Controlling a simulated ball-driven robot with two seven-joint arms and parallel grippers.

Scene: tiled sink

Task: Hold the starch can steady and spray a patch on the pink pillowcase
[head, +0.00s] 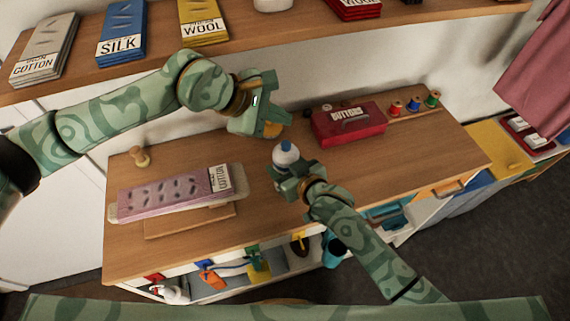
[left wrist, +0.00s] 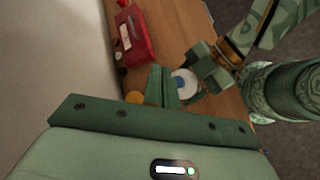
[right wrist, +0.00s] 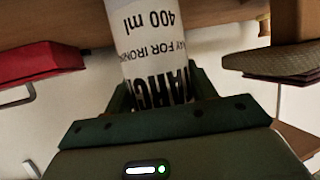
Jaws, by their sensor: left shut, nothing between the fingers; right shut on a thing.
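The starch can (head: 286,152) is white with a blue top and stands above the wooden worktop in the head view. My right gripper (head: 290,175) is shut around it. In the right wrist view the can (right wrist: 155,60) fills the space between the fingers, with black lettering and "400 ml". My left gripper (head: 270,128) is shut and empty, just above and left of the can. In the left wrist view the can's top (left wrist: 184,82) shows beside the shut fingers. The pink pillowcase (head: 165,194) lies on a small padded board at the worktop's left, with dark oval marks and a "COTTON" label.
A red buttons box (head: 348,123) and thread spools (head: 414,104) stand behind the can to the right. A wooden knob-like thing (head: 140,157) is behind the pillowcase. A shelf (head: 170,50) with fabric packs runs above. Worktop between pillowcase and can is clear.

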